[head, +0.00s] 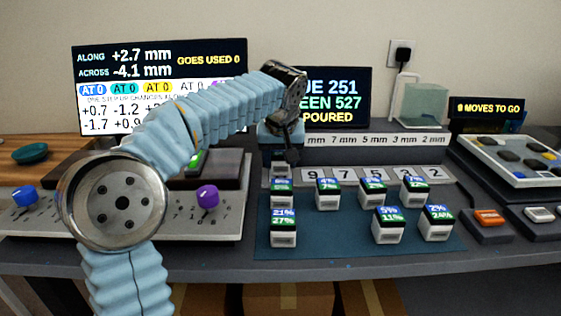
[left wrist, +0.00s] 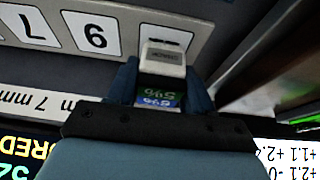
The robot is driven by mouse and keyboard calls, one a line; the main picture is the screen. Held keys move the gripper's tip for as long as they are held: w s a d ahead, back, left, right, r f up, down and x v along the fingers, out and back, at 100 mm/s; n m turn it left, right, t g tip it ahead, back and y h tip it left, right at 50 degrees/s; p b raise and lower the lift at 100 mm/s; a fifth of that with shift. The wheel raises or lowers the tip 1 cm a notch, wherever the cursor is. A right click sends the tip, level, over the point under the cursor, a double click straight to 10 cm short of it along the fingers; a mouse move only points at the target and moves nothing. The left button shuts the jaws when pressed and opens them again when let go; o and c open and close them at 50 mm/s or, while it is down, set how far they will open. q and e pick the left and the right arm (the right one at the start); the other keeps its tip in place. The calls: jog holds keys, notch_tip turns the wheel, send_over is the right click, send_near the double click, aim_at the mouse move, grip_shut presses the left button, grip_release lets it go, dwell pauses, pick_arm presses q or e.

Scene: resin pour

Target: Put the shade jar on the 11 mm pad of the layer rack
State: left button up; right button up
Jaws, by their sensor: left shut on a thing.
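My left gripper (head: 284,150) is at the left end of the layer rack (head: 423,174). In the left wrist view the left gripper (left wrist: 162,88) is shut on a small white jar (left wrist: 164,56) with a green and blue percent label. The jar is beside the rack's number plate 9 (left wrist: 92,36), where the row's end lies. The 11 mm mark is hidden by the jar and gripper. I cannot tell whether the jar touches the pad. My right gripper is not in view.
Several similar jars (head: 389,225) stand on the dark blue mat (head: 340,241) in front of the rack. A panel with a purple knob (head: 207,196) is on the left. An orange-topped block (head: 489,217) and a palette tray (head: 515,160) are on the right.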

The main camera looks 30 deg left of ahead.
pick_arm(q)
jog(key=shift+f, duration=0.35)
jog(key=shift+f, duration=0.15)
jog(key=o, duration=1.2)
jog(key=shift+s+d+r, duration=0.1)
jog(key=shift+r, duration=0.4)
jog(key=p+v, duration=0.1)
jog(key=v, duration=1)
jog(key=shift+s+r, duration=0.1)
jog(key=shift+r, duration=0.05)
